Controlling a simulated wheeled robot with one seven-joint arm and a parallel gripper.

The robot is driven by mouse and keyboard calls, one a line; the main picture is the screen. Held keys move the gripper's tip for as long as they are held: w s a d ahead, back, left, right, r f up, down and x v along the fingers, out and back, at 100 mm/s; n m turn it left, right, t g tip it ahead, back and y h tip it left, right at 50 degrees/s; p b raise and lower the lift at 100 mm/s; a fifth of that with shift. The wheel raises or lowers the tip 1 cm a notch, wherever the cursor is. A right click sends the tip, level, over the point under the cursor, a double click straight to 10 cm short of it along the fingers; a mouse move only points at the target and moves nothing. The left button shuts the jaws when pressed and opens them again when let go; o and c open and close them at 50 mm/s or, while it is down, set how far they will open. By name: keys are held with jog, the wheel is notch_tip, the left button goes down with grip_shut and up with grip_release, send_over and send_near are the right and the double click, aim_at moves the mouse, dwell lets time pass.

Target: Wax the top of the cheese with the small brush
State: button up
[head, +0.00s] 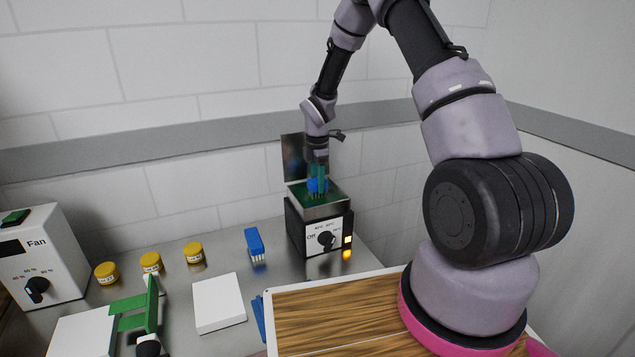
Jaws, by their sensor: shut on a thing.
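My gripper (318,182) points down into the open wax heater (322,238) at the back. Its green fingers are shut on a small blue brush (313,186), whose lower end is down at the green wax (322,199) in the heater's basin. I cannot tell how deep the bristles are. A pale flat block (218,304), perhaps the cheese or a board, lies on the steel table (215,262), well to the front left of my gripper. Its top looks plain white.
A second blue brush (254,244) stands left of the heater. Yellow-lidded jars (151,262) and a fan control box (40,258) are farther left. A green-armed device (140,312) stands by a white block (82,334). A wooden board (335,315) is in front. The heater's raised lid (292,158) stands behind its basin.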

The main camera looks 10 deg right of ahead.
jog(key=shift+r, duration=3.5)
jog(key=shift+d, duration=0.1)
